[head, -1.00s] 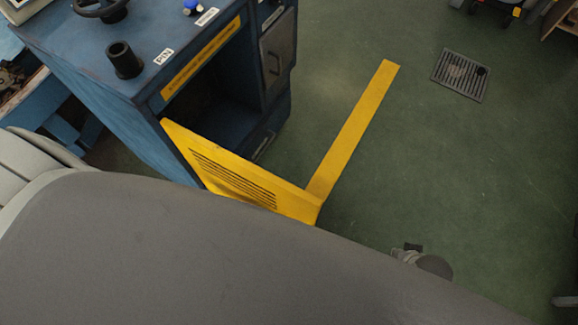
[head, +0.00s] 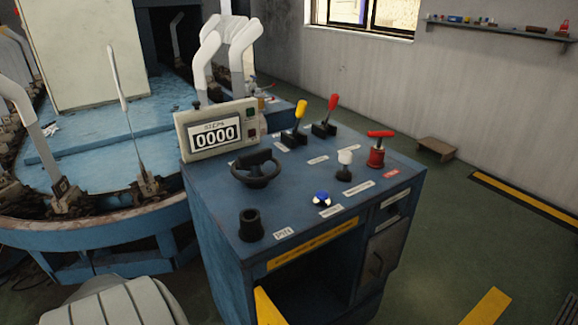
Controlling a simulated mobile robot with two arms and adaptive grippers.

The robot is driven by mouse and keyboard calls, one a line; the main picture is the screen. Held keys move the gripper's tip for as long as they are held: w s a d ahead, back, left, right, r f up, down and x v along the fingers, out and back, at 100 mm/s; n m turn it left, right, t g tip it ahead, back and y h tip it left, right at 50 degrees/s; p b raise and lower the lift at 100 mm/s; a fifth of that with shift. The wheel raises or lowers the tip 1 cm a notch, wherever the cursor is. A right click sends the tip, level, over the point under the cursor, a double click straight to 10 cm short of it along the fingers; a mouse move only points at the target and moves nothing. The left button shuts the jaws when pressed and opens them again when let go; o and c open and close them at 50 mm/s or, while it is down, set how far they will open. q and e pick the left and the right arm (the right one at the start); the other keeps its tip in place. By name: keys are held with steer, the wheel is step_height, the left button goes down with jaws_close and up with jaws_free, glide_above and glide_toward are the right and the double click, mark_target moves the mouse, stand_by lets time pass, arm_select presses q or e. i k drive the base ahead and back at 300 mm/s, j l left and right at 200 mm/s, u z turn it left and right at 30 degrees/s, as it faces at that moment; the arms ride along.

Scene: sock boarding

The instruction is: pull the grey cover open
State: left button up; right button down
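The grey cover (head: 381,255) is a small grey door with a dark handle, low on the right of the front of the blue control console (head: 222,225). It looks shut. The yellow door (head: 267,308) left of it stands open at the lower edge, and the compartment behind it is dark. Neither of my grippers shows in the head view. A pale ribbed part at the lower left looks like part of my own arm or body.
The console top carries a counter (head: 216,130) reading 0000, a black handwheel (head: 256,168), a black cup (head: 251,225), levers and a red handle (head: 378,148). A round blue machine (head: 100,240) stands at left. Green floor (head: 440,245) is open to the right.

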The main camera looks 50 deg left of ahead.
mark_target(383, 249)
steer(key=k, duration=1)
